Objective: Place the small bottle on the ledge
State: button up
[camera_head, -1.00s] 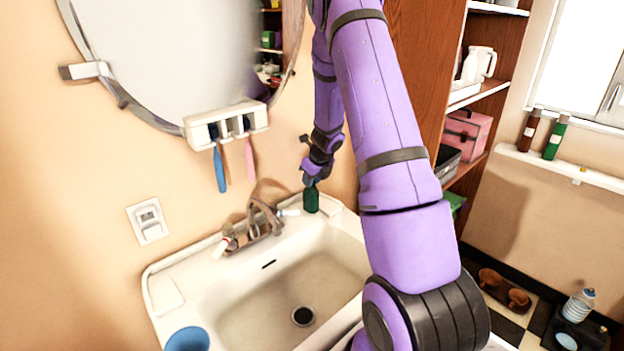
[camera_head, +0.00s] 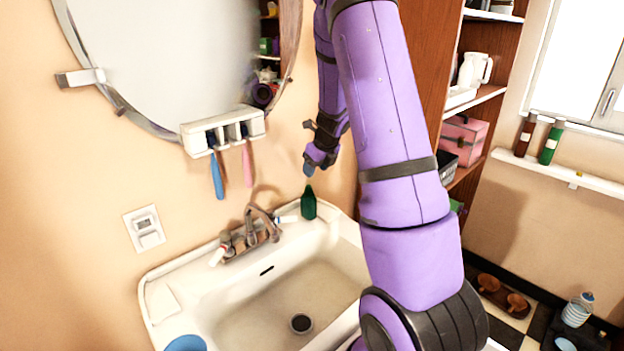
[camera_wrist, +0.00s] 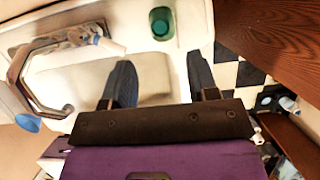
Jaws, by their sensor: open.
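A small dark green bottle (camera_head: 309,203) stands upright on the back right rim of the white sink (camera_head: 192,290), near the wall. In the wrist view the green bottle (camera_wrist: 162,23) is seen from above, beyond the fingertips and between their lines. My gripper (camera_head: 309,169) is just above the bottle's top in the head view, apart from it. In the wrist view my gripper (camera_wrist: 160,75) has its two fingers spread, with nothing between them. The sink's raised back rim forms a ledge under the bottle. A window ledge (camera_head: 590,185) at the right holds a brown and a green bottle.
The faucet (camera_head: 262,225) and a white tube lie left of the bottle. A toothbrush holder (camera_head: 222,130) hangs under the mirror. A wooden shelf unit (camera_head: 420,60) stands close to the right of my arm. A blue cup (camera_head: 186,343) is at the front left.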

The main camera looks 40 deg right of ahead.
jog(key=s+a+r+n+y, duration=0.1)
jog(key=s+a+r+n, duration=0.4)
jog(key=a+r+n, duration=0.45)
jog(key=s+a+r+n+y, duration=0.1)
jog(key=s+a+r+n, duration=0.4)
jog(key=a+r+n, duration=0.4)
jog(key=s+a+r+n+h, duration=0.1)
jog(key=s+a+r+n, duration=0.1)
jog(key=s+a+n, duration=0.3)
jog(key=s+a+r+n, duration=0.2)
jog(key=s+a+n, duration=0.3)
jog(key=s+n, duration=0.7)
jog(key=shift+s+r+t+h, duration=0.4)
jog(key=shift+s, duration=0.55)
jog(key=shift+a+n, duration=0.1)
jog(key=shift+n, duration=0.15)
